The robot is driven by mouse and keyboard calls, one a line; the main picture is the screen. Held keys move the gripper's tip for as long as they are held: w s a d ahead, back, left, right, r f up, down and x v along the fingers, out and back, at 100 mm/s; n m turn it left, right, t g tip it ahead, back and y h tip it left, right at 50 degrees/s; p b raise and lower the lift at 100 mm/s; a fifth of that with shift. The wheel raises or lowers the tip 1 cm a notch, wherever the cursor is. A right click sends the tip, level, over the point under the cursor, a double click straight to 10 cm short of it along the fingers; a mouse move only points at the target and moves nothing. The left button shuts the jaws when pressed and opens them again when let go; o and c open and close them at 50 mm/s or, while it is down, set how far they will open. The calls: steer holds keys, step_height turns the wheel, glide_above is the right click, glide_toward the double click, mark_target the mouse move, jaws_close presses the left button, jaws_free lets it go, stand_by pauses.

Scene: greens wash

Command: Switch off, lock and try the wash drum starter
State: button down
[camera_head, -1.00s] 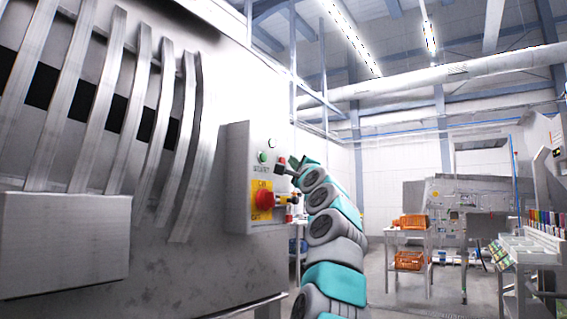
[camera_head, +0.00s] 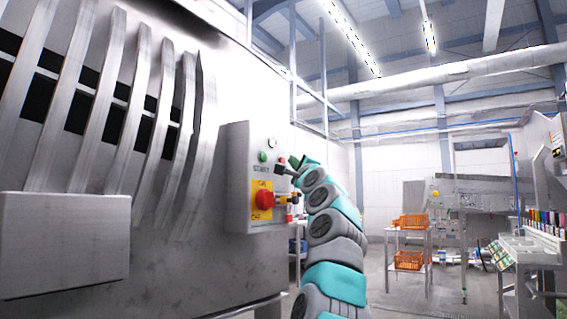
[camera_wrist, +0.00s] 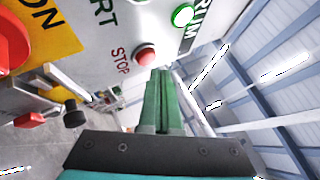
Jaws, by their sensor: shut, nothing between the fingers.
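The starter box (camera_head: 236,175) is a grey panel on the side of the wash drum (camera_head: 75,215). A red rotary switch (camera_head: 265,200) sits on its yellow plate, also seen in the wrist view (camera_wrist: 10,45) beside the letters ON. Above it is a green START button (camera_head: 263,157) and a lamp (camera_head: 272,143), bright green in the wrist view (camera_wrist: 182,15). The red STOP button (camera_wrist: 145,55) is close to my gripper (camera_wrist: 161,72), which is shut and empty. I cannot tell whether its green fingertips touch STOP. Small red (camera_wrist: 28,120) and black parts show below the switch plate.
Curved metal bars (camera_head: 150,110) guard the drum at left. A trolley with orange crates (camera_head: 409,260) stands behind on the right, near a grey machine (camera_head: 475,205) and a bench with coloured items (camera_head: 535,250). Open floor lies between.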

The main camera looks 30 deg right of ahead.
steer(key=shift+w, duration=0.15)
stand_by(0.4)
steer(key=shift+w+a, duration=0.15)
steer(key=shift+w, duration=0.15)
steer(key=shift+w+a+p, duration=0.2)
steer(key=shift+w+p, duration=0.2)
steer(key=shift+p, duration=0.05)
stand_by(0.9)
steer(key=shift+s, duration=0.1)
steer(key=shift+s+d, duration=0.3)
steer(key=shift+s, duration=0.4)
steer(key=shift+s+b, duration=0.1)
steer(key=shift+b, duration=0.2)
steer(key=s, duration=0.1)
steer(key=s+d, duration=0.1)
steer(key=s, duration=0.1)
steer(key=s+d+b, duration=0.1)
steer(key=shift+s, duration=0.2)
stand_by(0.6)
